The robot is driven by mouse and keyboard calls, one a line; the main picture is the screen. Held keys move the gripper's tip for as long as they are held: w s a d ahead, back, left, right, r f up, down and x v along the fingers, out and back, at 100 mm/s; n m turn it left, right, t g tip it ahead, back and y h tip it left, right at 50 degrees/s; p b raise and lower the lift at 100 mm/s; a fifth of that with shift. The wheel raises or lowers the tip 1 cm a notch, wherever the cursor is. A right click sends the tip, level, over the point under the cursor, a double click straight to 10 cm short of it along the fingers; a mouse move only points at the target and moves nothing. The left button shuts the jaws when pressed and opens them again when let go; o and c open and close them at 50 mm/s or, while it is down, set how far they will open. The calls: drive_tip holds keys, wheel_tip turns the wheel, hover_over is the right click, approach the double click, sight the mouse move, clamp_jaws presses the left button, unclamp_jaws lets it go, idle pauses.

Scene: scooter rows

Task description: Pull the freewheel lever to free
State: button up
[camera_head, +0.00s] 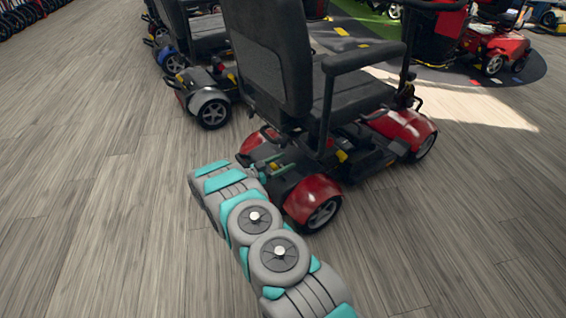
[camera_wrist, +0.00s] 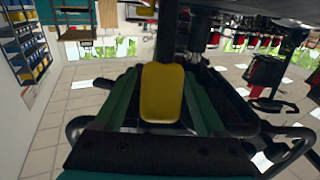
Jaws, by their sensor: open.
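The red scooter (camera_head: 312,192) with a black seat (camera_head: 268,60) stands in front of me, its rear towards my arm. My gripper (camera_head: 279,168) is low at the scooter's rear, under the seat back. In the wrist view a yellow lever (camera_wrist: 162,92) stands between the two green fingers of my gripper (camera_wrist: 161,80). The fingers are open, one on each side, with visible gaps to the lever at their near parts. Whether a fingertip touches it I cannot tell. In the head view I cannot make out this lever for sure near the fingers.
The scooter's red rear fender and wheel (camera_head: 322,213) are close to the right of my arm. A dark bar (camera_wrist: 283,140) curves beside the gripper. A grey-fendered scooter (camera_head: 211,106) stands behind at left. The wooden floor (camera_head: 90,220) at left is clear.

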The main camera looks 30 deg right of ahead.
clamp_jaws()
idle(0.6)
idle(0.8)
